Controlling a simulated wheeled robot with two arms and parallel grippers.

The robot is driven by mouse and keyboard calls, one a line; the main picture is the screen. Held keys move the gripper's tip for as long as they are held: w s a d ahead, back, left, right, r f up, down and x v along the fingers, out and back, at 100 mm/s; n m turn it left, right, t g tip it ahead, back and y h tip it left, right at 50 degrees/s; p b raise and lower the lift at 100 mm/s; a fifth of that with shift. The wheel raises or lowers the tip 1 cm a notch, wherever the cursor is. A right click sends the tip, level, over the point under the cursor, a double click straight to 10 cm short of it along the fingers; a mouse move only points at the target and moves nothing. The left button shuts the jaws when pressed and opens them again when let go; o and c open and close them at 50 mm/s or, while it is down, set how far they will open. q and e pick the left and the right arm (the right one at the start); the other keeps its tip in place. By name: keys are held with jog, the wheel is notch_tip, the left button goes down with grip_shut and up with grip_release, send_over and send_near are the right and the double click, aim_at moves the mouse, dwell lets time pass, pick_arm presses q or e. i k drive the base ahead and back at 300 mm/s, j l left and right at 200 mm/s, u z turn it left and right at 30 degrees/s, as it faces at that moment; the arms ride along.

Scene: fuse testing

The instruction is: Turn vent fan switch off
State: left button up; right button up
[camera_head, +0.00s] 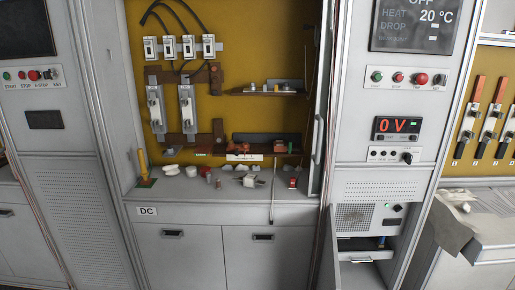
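A vented panel (381,192) sits low on the right-hand grey cabinet, with a round fan grille (353,217) on it. To the right of the grille is a small dark switch knob (397,208), which looks like the vent fan switch. A tiny green light (386,205) glows just left of the knob. The knob's exact position is too small to tell. Neither of my grippers is in view, and nothing covers the knob.
Above the panel are a red "0 V" display (396,127) and a row of buttons (400,78). Below it a drawer (361,256) stands open. The middle bench (225,208) holds several loose parts. A grey box (475,225) stands at the right.

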aim_at(398, 208)
jog(key=i+j+z, duration=0.15)
jog(key=z, duration=0.2)
jog(key=i+j+z, duration=0.1)
jog(key=j+z, duration=0.25)
jog(key=i+j+z, duration=0.1)
jog(key=j+z, duration=0.25)
